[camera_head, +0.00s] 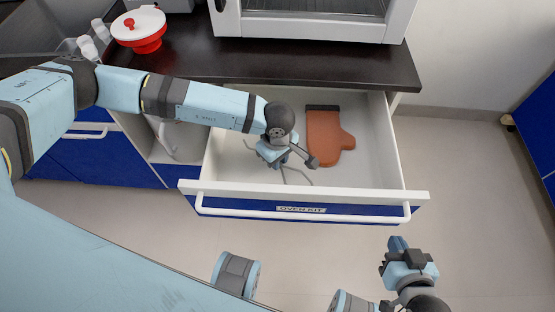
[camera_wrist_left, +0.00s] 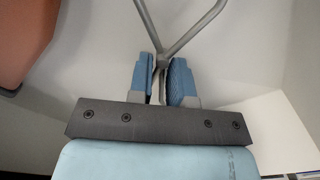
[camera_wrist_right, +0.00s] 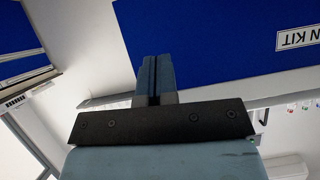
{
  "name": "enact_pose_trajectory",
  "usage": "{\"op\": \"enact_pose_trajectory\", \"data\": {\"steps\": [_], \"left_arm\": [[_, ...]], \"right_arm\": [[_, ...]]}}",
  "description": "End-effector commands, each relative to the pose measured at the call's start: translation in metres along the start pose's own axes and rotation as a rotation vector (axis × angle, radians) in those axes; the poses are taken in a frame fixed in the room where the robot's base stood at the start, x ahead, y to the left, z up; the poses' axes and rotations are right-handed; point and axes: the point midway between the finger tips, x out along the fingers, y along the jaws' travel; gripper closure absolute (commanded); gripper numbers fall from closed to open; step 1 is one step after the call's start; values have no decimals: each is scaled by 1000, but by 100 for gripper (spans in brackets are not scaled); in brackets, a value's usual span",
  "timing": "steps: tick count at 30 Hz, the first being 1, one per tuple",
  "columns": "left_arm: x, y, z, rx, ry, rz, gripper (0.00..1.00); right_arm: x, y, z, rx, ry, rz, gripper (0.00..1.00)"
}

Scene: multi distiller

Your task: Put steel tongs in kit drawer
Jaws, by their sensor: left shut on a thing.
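The kit drawer (camera_head: 300,190) is pulled open and carries an "OVEN KIT" label, which also shows in part in the right wrist view (camera_wrist_right: 300,40). My left gripper (camera_head: 271,160) is inside the drawer, over its left half. In the left wrist view, my left gripper (camera_wrist_left: 163,70) is shut on the joined end of the steel tongs (camera_wrist_left: 181,40), with the two arms spreading apart. In the head view the grey tongs (camera_head: 296,171) show beneath the gripper, partly hidden by it. My right gripper (camera_head: 398,243) is shut and empty, outside the drawer front.
An orange-brown oven mitt (camera_head: 328,140) lies in the drawer to the right of the tongs. A dark counter (camera_head: 225,65) sits above, with a red and white pot (camera_head: 140,30) and a white appliance (camera_head: 310,22). The floor at right is clear.

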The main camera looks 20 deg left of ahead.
Motion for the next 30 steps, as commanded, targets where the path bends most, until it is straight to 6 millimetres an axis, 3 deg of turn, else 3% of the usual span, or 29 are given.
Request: {"op": "enact_pose_trajectory", "data": {"steps": [12,13,16,25,30], "left_arm": [[12,0,0,1,0,1,100],[12,0,0,1,0,1,79],[10,0,0,1,0,1,56],[8,0,0,1,0,1,56],[-10,1,0,0,0,3,56]], "right_arm": [[0,0,-1,1,10,-3,100],[0,-1,-2,2,11,-3,100],[0,-1,-2,2,9,-4,100],[-1,-1,-2,1,7,-3,100],[-2,0,-3,-2,0,-1,100]]}}
